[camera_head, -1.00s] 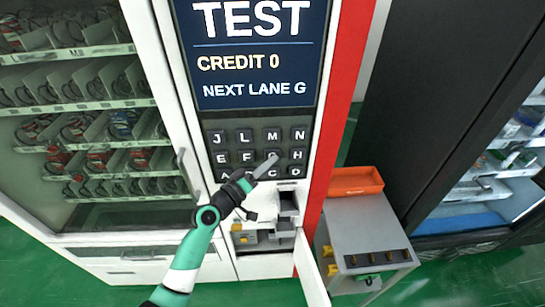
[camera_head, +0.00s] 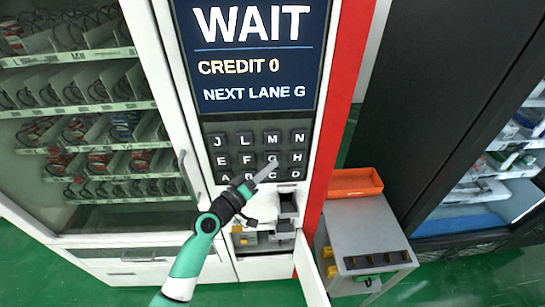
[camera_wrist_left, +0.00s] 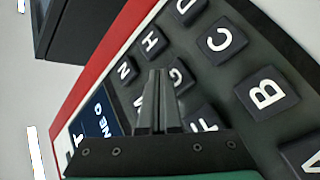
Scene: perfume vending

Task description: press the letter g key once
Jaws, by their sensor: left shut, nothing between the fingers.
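The letter G key (camera_head: 272,157) is a dark square button in the middle row of the keypad (camera_head: 205,150), between F and H. My left gripper (camera_head: 274,165) is shut and empty, its tips just below the G label in the head view. In the left wrist view, the G key (camera_wrist_left: 179,77) shows beside the tips of the left gripper (camera_wrist_left: 158,73), which hide part of it. I cannot tell whether the tips touch it. The screen (camera_head: 255,80) above reads WAIT, CREDIT 0, NEXT LANE G. My right gripper is not in view.
Neighbouring keys sit close around G, among them the H key (camera_head: 297,157) and the C key (camera_wrist_left: 219,39). Below the keypad is an open compartment (camera_head: 288,205). A grey cart (camera_head: 365,225) with an orange tray (camera_head: 355,190) stands to the right.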

